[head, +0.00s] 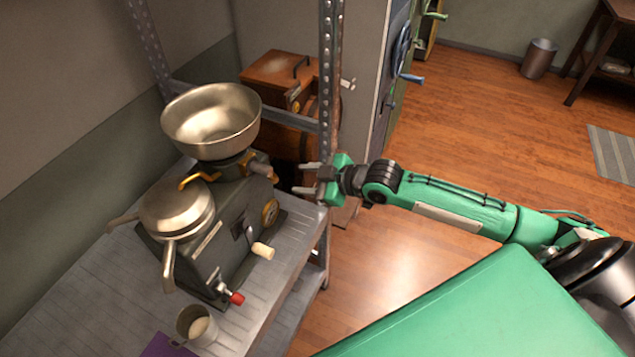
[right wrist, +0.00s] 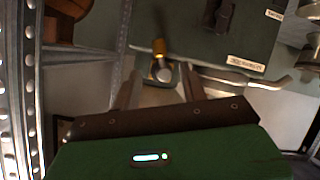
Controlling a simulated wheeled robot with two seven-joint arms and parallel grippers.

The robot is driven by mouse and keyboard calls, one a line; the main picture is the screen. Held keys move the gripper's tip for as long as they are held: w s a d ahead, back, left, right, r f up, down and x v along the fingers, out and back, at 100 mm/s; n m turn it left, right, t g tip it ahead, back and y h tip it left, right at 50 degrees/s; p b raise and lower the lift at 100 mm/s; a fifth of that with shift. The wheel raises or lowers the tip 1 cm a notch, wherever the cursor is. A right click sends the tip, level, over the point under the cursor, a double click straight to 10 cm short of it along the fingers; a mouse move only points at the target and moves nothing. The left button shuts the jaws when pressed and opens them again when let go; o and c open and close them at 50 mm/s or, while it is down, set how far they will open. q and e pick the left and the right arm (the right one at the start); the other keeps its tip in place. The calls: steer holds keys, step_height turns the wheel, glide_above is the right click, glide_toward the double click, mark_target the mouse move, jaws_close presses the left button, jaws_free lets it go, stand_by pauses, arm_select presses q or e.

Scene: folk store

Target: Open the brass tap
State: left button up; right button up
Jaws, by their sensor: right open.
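The brass tap shows in the right wrist view (right wrist: 160,50) as a short brass piece with a pale rounded metal end, ahead of the fingers and roughly in line with the gap between them. In the head view a brass-coloured fitting (head: 261,161), which seems to be this tap, sits under the right side of the metal bowl (head: 211,118) on the dark green machine (head: 232,235). My right gripper (head: 306,178) is open and empty, right of the fitting and apart from it. Its fingers point left toward the machine. My left gripper is out of view.
A perforated shelf post (head: 328,90) stands close behind my right gripper. The machine stands on a grey shelf (head: 90,290) with a metal cup (head: 195,325). Metal spouts and a red-tipped fitting (head: 236,298) project from it. A wooden box (head: 275,72) is behind.

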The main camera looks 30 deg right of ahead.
steer(key=shift+b+v, duration=0.3)
steer(key=shift+v, duration=1.4)
